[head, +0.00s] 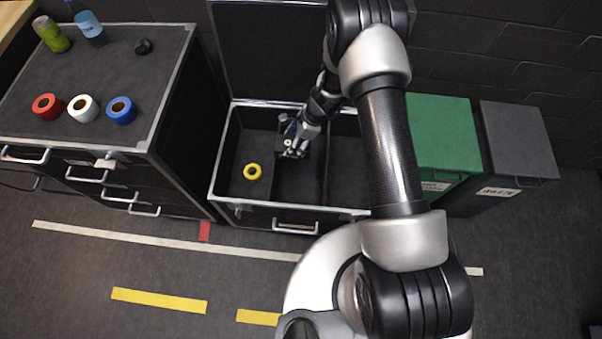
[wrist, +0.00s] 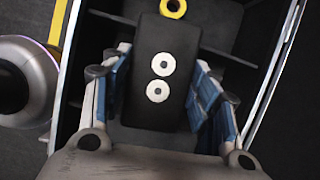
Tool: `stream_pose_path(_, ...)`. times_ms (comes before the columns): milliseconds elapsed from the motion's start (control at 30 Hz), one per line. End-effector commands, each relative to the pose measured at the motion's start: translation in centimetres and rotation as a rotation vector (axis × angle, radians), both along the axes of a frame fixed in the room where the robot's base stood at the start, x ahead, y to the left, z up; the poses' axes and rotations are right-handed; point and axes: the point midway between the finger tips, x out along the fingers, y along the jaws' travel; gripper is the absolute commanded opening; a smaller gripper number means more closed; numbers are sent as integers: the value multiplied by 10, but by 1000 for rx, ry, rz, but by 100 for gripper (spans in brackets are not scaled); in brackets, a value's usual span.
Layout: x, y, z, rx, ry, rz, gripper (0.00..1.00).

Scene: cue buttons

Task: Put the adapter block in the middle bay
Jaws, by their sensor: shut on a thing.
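The adapter block (wrist: 174,52) is black with two white rings on its face. In the wrist view it sits between the blue pads of my gripper (wrist: 160,88), which is shut on it. In the head view my gripper (head: 296,138) points down with the block (head: 291,153) at the open case (head: 232,203). The block is over or inside the middle bay (head: 302,185); I cannot tell whether it touches the floor. A yellow ring (head: 253,172) lies in the left bay, also seen in the wrist view (wrist: 173,8). My arm partly hides the right bay (head: 348,165).
Left of the case stands a drawer cabinet (head: 150,75) with red, white and blue tape rolls, a can, a bottle and a small black item on top. A green bin (head: 440,130) and a grey bin (head: 515,140) stand at right. Dividers and walls border the bays.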

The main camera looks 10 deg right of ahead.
Motion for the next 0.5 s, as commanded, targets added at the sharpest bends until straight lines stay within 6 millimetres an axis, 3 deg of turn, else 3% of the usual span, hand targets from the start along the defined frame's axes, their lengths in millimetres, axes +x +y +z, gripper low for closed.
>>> stream_pose_path(100, -14, -11, -32, 1, 3, -46, 21)
stream_pose_path(367, -27, -21, -60, 3, -4, -81, 21)
stream_pose_path(500, -28, -22, -84, 3, -3, -83, 21)
